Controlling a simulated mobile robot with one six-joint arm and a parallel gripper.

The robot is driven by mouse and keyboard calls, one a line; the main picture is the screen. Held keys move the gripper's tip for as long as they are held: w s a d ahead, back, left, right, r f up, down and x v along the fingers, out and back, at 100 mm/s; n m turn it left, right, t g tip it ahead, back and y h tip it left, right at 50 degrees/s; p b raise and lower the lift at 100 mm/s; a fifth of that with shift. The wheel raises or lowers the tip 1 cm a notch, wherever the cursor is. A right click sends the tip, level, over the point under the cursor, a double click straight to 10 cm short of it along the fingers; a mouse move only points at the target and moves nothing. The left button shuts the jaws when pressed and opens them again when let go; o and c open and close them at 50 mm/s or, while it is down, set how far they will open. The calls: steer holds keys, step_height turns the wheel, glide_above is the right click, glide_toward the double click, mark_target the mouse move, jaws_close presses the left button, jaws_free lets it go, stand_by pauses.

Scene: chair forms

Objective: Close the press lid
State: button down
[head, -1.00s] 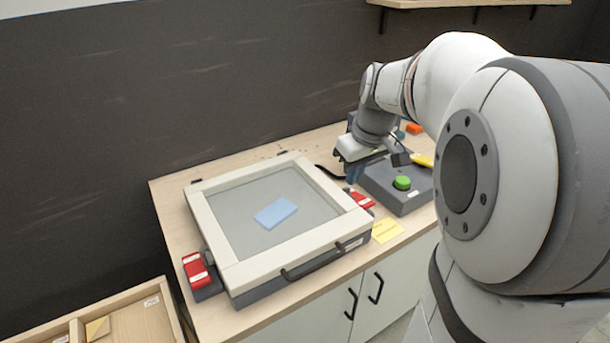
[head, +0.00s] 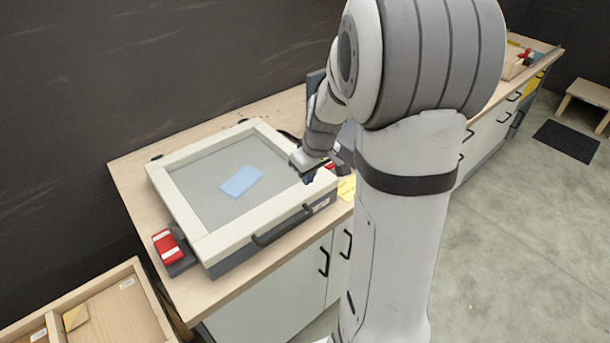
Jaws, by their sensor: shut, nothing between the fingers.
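The press lid (head: 182,200), a cream frame around a clear grey panel, lies flat on the dark press base (head: 235,262). A black handle (head: 283,227) runs along its front edge. A light blue piece (head: 241,181) shows within the panel; I cannot tell whether it is under or on it. A red latch (head: 168,246) sits at the left side. Another red latch (head: 329,166) at the right side is mostly hidden by my gripper (head: 308,180). My gripper is shut and empty, close to the lid's right edge; I cannot tell whether it touches.
A yellow note (head: 346,189) lies on the wooden counter (head: 135,185) right of the press. My arm hides the control box area. A wooden tray (head: 110,310) stands at the lower left. Cabinet doors with black handles are below. A step stool (head: 590,97) and dark mat (head: 567,141) are on the floor.

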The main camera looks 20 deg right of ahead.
steer(key=shift+f, duration=0.1)
steer(key=f+b, duration=0.1)
steer(key=f, duration=0.1)
steer(key=f+b, duration=0.2)
steer(key=s+f+b, duration=0.1)
steer(key=b, duration=0.1)
steer(key=shift+d+f, duration=0.15)
steer(key=shift+f, duration=0.25)
steer(key=shift+s+f, duration=0.25)
steer(key=shift+s, duration=0.1)
steer(key=w+a+r+p+v, duration=0.1)
steer(key=w+p+v, duration=0.15)
steer(key=v, duration=1.15)
glide_above(308, 202)
steer(key=s+d, duration=0.2)
steer(key=s, duration=0.2)
steer(key=s+a+f+m, duration=0.1)
steer(key=s+a, duration=0.4)
steer(key=s, duration=0.2)
steer(key=s+a+f+m, duration=0.1)
steer(key=s+a+m, duration=0.1)
steer(key=s+a, duration=0.3)
steer(key=s, duration=0.3)
steer(key=shift+a+m+h+b, duration=0.25)
steer(key=shift+m+h+b, duration=0.05)
steer(key=shift+h+b, duration=0.1)
